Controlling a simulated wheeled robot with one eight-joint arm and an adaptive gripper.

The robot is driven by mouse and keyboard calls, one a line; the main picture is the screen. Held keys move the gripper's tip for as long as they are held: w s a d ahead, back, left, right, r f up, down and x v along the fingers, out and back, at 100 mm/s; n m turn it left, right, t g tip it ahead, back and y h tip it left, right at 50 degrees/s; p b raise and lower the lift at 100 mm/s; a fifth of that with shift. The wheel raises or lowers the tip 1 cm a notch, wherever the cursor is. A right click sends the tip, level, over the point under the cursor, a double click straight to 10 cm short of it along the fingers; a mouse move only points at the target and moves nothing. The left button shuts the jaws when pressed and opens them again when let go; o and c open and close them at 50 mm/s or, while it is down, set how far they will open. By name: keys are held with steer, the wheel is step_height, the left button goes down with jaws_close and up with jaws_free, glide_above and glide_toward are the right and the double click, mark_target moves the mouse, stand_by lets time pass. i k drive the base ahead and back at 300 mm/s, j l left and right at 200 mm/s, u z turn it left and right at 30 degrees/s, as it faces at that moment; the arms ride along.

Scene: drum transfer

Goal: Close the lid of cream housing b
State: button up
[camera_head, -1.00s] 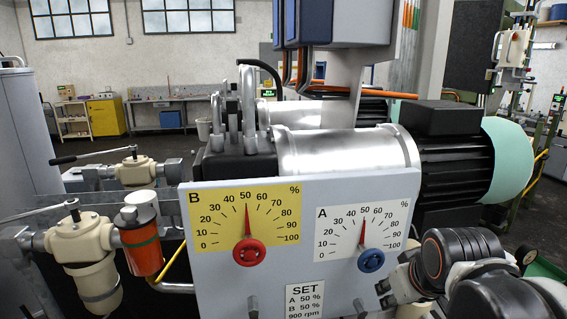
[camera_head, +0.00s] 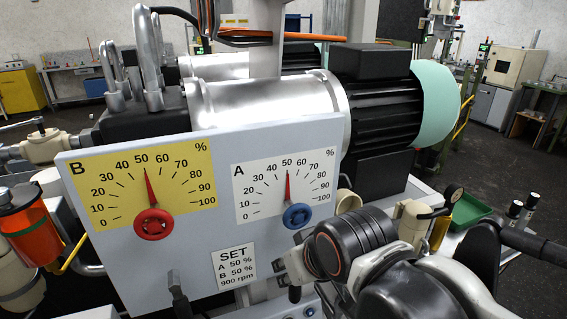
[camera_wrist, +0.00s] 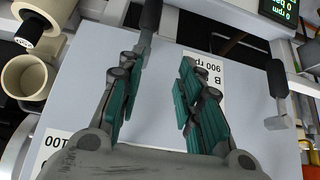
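My gripper (camera_wrist: 160,85) is open and empty in the wrist view, its teal-padded fingers spread in front of the grey panel. An open cream cup-shaped housing (camera_wrist: 27,80) stands at the left of the wrist view, apart from my fingers. A cream part with a black knob (camera_wrist: 35,30) lies just beside it. In the head view, a cream body (camera_head: 412,225) stands right of the panel, behind my arm, and a cream housing (camera_head: 20,280) is cut off at the left edge. No letter shows on any of them, so I cannot tell which is b.
The grey panel (camera_head: 110,235) with red knob B (camera_head: 153,224) and blue knob A (camera_head: 297,216) fills the centre. Black-handled levers (camera_head: 178,290) stick out below. An orange canister (camera_head: 28,235) is at left.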

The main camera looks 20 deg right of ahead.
mark_target(346, 200)
steer(key=l+z, duration=0.1)
steer(key=l, duration=1.5)
steer(key=k, duration=0.05)
